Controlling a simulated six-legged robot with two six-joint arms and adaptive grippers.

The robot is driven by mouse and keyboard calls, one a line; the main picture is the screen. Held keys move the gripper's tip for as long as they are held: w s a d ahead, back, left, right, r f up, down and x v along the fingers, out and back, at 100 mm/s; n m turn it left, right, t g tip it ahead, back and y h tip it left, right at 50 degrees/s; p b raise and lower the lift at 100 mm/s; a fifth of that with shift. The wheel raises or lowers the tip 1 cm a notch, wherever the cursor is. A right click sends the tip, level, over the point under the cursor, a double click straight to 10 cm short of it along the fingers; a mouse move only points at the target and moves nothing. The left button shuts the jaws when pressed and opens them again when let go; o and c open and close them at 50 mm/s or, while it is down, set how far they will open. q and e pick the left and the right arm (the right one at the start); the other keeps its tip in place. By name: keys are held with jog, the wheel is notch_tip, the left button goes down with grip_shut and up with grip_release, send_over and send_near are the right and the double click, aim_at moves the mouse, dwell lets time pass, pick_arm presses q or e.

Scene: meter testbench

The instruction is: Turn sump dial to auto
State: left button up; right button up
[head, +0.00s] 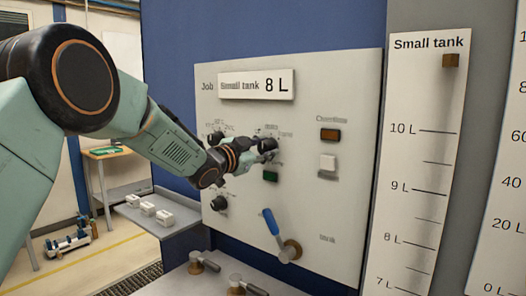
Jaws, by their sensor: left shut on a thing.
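A pale control panel (310,80) stands in front of me with several black dials and small labels. My left gripper (266,148) reaches in from the left and is shut on a black dial (269,144) in the panel's middle column. The gripper covers much of this dial, so its pointer cannot be read. The small labels around it are too blurred to tell which reads sump or auto. Another black dial (215,137) sits to the upper left, and one more dial (219,203) sits at the lower left. My right gripper is not in view.
A green button (270,176) sits just below the gripper. An amber button (330,134) and a white button (328,162) are to the right. A blue-handled valve (271,222) projects below. A Small tank scale (415,160) stands at right.

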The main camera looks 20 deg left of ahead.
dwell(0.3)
pick_arm(q)
jog(key=o, duration=1.2)
jog(key=shift+w, duration=0.15)
jog(key=shift+s, duration=0.2)
jog(key=v, duration=1.1)
jog(key=shift+s+a, duration=0.15)
jog(key=shift+s, duration=0.25)
